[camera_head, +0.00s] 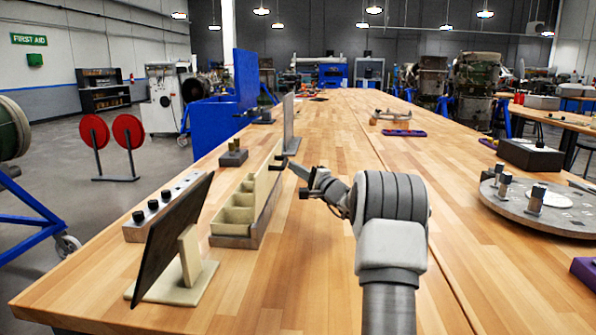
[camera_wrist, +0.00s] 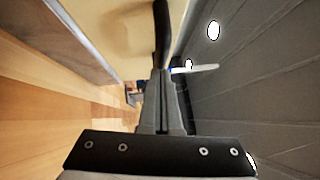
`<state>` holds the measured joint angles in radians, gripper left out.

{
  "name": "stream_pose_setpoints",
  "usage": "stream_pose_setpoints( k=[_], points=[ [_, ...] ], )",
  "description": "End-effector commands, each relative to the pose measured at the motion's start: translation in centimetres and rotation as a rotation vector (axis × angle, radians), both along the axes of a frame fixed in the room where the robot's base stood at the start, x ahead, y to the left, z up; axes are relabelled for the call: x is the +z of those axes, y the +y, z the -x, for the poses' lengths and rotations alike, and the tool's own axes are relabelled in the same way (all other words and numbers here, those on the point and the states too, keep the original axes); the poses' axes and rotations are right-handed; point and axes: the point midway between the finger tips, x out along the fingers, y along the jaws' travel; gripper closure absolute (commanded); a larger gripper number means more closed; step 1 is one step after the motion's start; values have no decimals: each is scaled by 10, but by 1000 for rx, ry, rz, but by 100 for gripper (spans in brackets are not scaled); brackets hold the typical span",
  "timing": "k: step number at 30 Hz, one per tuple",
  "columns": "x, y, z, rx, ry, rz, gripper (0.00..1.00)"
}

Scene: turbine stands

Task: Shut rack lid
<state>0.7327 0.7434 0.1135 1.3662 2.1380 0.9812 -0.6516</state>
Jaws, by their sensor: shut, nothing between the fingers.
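The rack (camera_head: 232,229) is a long beige box with open compartments on a grey base, left of centre on the bench in the head view. A flat beige piece stands up along its right side; I cannot tell whether this is the lid. My gripper (camera_head: 289,166) is beside the rack's far right part, with its fingers shut and empty. I cannot tell whether it touches the rack. In the wrist view the shut fingers (camera_wrist: 161,85) point at a beige surface (camera_wrist: 118,28), with a dark curved piece at their end. The arm hides none of the near compartments.
A dark panel on a beige stand (camera_head: 190,262) leans in front of the rack. A grey upright panel (camera_head: 289,124) stands behind it. A block with black knobs (camera_head: 163,207) lies left. A round grey plate (camera_head: 545,207) lies right.

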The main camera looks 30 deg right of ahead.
Motion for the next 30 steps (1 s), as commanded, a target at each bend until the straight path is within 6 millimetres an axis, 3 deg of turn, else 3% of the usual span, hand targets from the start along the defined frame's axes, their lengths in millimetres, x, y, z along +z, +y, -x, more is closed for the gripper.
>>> stream_pose_setpoints(
  k=[15, 30],
  points=[
    [34, 39, -29, 3, 268, 364, 100],
    [40, 78, -58, 3, 523, 696, 100]
  ],
)
